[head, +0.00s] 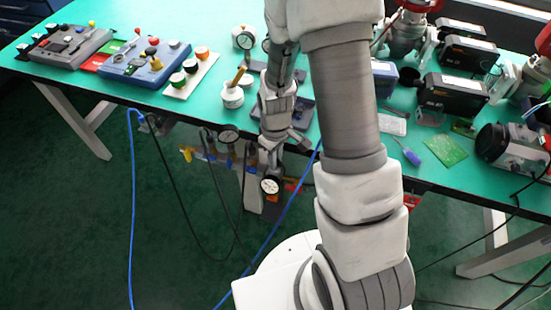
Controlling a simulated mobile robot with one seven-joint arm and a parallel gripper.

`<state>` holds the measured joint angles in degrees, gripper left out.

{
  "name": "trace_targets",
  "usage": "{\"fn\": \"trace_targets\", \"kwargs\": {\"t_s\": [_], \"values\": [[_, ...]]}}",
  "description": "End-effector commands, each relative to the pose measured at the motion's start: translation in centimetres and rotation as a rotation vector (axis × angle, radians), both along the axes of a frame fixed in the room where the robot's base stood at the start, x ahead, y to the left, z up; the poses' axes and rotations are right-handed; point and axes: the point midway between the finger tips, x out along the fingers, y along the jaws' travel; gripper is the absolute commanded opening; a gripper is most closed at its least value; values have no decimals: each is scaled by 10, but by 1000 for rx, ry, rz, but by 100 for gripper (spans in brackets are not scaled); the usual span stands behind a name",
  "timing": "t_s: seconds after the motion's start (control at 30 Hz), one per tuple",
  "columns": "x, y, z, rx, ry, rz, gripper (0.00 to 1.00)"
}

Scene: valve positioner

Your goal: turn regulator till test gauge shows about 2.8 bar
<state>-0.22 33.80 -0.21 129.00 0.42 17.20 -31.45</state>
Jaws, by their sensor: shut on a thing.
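My gripper (274,146) points down at the table's front edge, over the row of air fittings mounted there. It is shut on what looks like the regulator's knob, which the jaws and wrist mostly hide. A round white-faced gauge (270,185) hangs just below my gripper.
The green table (140,92) holds a grey control box (68,45), a blue control box (146,64), a white pot (232,96) and black positioner units (452,95). A blue hose (131,200) and dark cables hang in front. My arm covers the middle.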

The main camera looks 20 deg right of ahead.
Motion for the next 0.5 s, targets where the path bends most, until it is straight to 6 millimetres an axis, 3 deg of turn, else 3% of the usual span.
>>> {"fn": "trace_targets", "kwargs": {"t_s": [0.37, 0.4, 0.5], "values": [[0, 0, 0, 0, 0, -68, 0], [0, 0, 1, 1, -1, -67, 20], [0, 0, 0, 0, 0, -67, 38]]}}
